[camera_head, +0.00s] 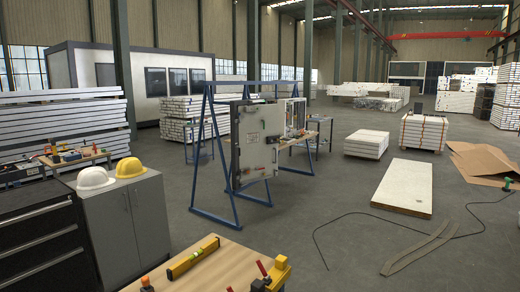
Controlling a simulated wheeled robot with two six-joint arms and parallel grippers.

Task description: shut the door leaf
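A pale grey door leaf (259,134) with dark fittings on its face hangs upright in a blue trestle frame (208,150) in the middle of the head view. A second pale panel or frame part (295,116) shows behind it to the right. The leaf seems to stand at an angle to that part, but I cannot tell how wide the gap is. Small coloured fittings sit near the leaf's lower right edge. Neither of my grippers is in view.
A wooden bench top (215,270) with a yellow level (193,257) and clamps is close in front. A grey cabinet (126,225) with two hard hats stands left. A white slab (403,187) and a dark cable lie on the floor right. Floor around the frame is mostly clear.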

